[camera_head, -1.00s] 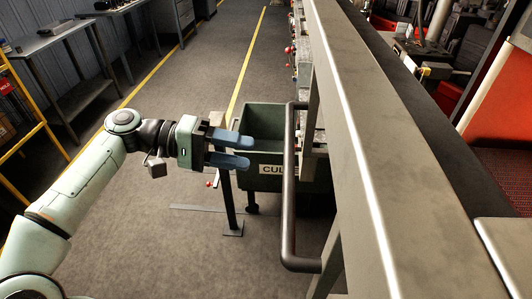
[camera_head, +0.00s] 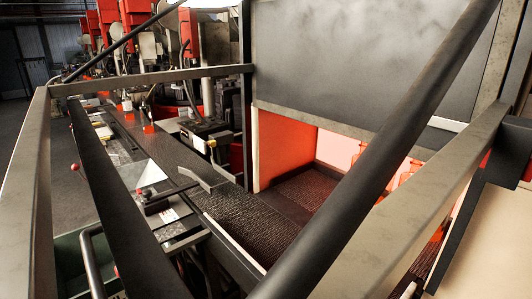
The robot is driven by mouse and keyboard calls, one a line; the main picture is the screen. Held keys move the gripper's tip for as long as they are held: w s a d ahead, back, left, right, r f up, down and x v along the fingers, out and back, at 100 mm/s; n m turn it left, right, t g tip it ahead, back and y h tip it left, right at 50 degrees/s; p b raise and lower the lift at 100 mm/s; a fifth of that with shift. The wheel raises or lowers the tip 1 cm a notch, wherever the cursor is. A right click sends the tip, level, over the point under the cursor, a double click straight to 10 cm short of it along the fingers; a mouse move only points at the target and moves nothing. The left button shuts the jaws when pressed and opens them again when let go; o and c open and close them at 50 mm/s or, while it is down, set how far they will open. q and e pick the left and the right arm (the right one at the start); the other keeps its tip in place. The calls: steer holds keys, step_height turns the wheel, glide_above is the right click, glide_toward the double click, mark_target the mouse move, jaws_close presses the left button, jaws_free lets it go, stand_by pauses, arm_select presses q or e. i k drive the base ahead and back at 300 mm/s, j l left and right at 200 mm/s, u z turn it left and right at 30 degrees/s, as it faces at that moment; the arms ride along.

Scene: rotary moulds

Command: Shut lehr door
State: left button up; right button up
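A large dark grey panel (camera_head: 350,65), which looks like the lehr door, stands upright at the upper right of the head view. Below its lower edge is an open gap with red-orange walls (camera_head: 285,148) and a bright glow inside. A dark mesh belt (camera_head: 250,218) runs out of this opening toward the lower middle. A thick dark diagonal bar crosses in front and hides part of the panel and opening. Neither of my grippers is in view.
Grey frame rails (camera_head: 160,80) cross the left and top, close to the camera. A dark bent handle (camera_head: 90,262) and a green bin (camera_head: 68,250) show at the lower left. Red machines (camera_head: 135,12) line the back. Open floor shows at far left.

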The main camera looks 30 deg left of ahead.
mark_target(341, 68)
steer(key=k+j, duration=0.25)
steer(key=k, duration=0.2)
steer(key=k+j, duration=0.25)
steer(key=k, duration=0.25)
